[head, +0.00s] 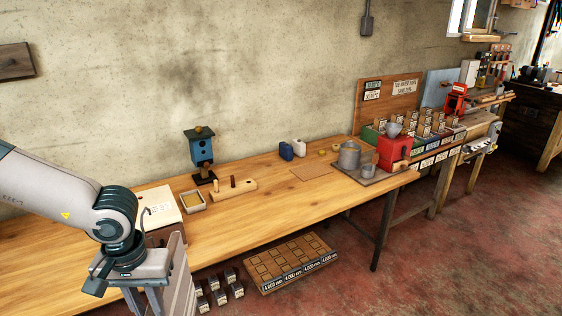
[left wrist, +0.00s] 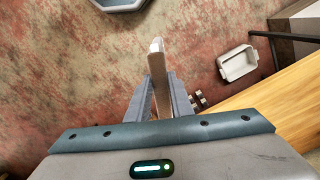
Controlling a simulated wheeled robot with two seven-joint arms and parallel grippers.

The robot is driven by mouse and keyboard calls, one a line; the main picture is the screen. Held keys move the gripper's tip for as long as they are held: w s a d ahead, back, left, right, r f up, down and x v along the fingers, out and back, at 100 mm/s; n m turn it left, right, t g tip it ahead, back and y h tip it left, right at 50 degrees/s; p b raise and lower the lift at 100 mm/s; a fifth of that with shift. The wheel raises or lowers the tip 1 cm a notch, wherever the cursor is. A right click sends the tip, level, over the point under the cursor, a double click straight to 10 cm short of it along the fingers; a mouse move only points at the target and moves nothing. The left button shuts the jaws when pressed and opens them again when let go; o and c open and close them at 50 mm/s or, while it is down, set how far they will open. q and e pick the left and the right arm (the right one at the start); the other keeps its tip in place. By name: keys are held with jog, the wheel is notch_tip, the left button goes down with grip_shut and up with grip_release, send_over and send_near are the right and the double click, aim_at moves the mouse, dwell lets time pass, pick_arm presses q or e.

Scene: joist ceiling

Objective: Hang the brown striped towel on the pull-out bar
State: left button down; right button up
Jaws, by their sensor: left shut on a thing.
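My left gripper (left wrist: 160,95) is shut on a thin, pale brownish piece (left wrist: 157,62), seen almost edge-on between the fingers in the left wrist view. It fits the towel, but no stripes can be made out. In the head view the left gripper (head: 143,292) hangs fingers down at the near edge of the workbench. A pale grey upright piece (head: 179,281) shows just right of it; I cannot tell what it is. No pull-out bar can be made out in either view. My right gripper is not in view.
A white tub (left wrist: 238,65) shows in the left wrist view. Red floor right of the bench is clear.

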pick_arm(q)
jog(key=s+a+r+n, duration=0.2)
jog(key=s+a+n, duration=0.1)
jog(key=a, duration=0.9)
jog(key=s+a+r+n, duration=0.1)
jog(key=s+a+n, duration=0.25)
jog(key=a, duration=0.85)
jog(key=d+f+m, duration=0.2)
jog(key=d+f, duration=0.7)
jog(key=d, duration=0.4)
jog(key=w+d+r+m, duration=0.2)
jog(key=d, duration=0.6)
jog(key=w+d+r+m, duration=0.2)
jog(key=w+d+m, duration=0.1)
jog(key=d, duration=0.5)
jog(key=shift+d, duration=0.15)
jog(key=shift+m, duration=0.25)
